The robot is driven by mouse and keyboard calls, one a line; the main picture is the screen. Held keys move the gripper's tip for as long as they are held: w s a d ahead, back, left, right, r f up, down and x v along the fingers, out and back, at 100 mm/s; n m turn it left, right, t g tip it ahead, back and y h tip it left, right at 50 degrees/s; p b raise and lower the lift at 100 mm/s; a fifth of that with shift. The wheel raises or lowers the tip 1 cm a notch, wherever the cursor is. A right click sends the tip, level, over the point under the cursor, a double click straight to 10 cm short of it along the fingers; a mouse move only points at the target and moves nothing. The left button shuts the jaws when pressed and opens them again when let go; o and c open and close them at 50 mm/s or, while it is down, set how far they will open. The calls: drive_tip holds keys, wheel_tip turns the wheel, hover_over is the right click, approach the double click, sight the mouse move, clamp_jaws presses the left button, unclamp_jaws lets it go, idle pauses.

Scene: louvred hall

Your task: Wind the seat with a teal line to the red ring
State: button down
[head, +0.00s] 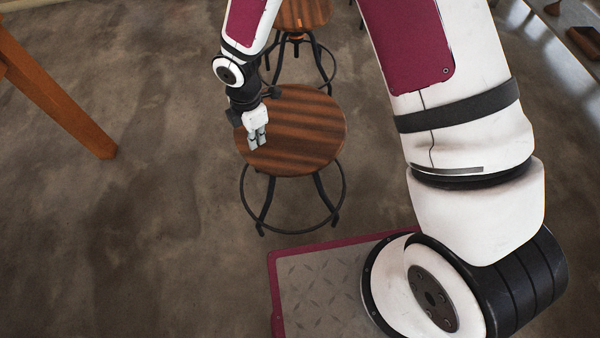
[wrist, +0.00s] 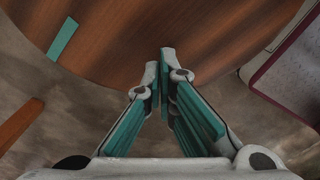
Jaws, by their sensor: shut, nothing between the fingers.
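The round wooden seat (head: 310,140) of the near stool shows dark stripes across it. In the wrist view the seat (wrist: 190,25) fills the top, and the teal line (wrist: 62,38) is a short strip near its edge at the upper left. I cannot make out the teal line in the head view. My gripper (head: 258,138) is shut and empty, over the left part of the seat. In the wrist view its fingertips (wrist: 160,60) lie to the right of the teal line and apart from it. The red ring is not seen in either view.
A second wooden stool (head: 305,14) stands just behind the near one. A slanting wooden leg (head: 60,95) is at the left. The near stool's dark foot ring (head: 256,216) shows below the seat. The concrete floor (head: 140,240) is clear at the left.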

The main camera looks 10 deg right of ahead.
wheel_tip(320, 180, up, 8)
drive_tip(key=p, duration=0.6)
idle(0.4)
drive_tip(key=shift+s+d+f+m+b, duration=0.15)
drive_tip(key=shift+f+m+b, duration=1)
drive_tip(key=shift+b, duration=1.35)
drive_tip(key=shift+s+d+f+m+b, duration=0.15)
drive_tip(key=shift+f+m+b, duration=1)
drive_tip(key=shift+b, duration=1.4)
drive_tip(key=shift+s+f+m+b, duration=0.15)
drive_tip(key=shift+f+m+b, duration=0.55)
drive_tip(key=shift+f+b, duration=1.35)
drive_tip(key=shift+r+b, duration=0.35)
drive_tip(key=shift+b, duration=0.25)
drive_tip(key=shift+f, duration=0.35)
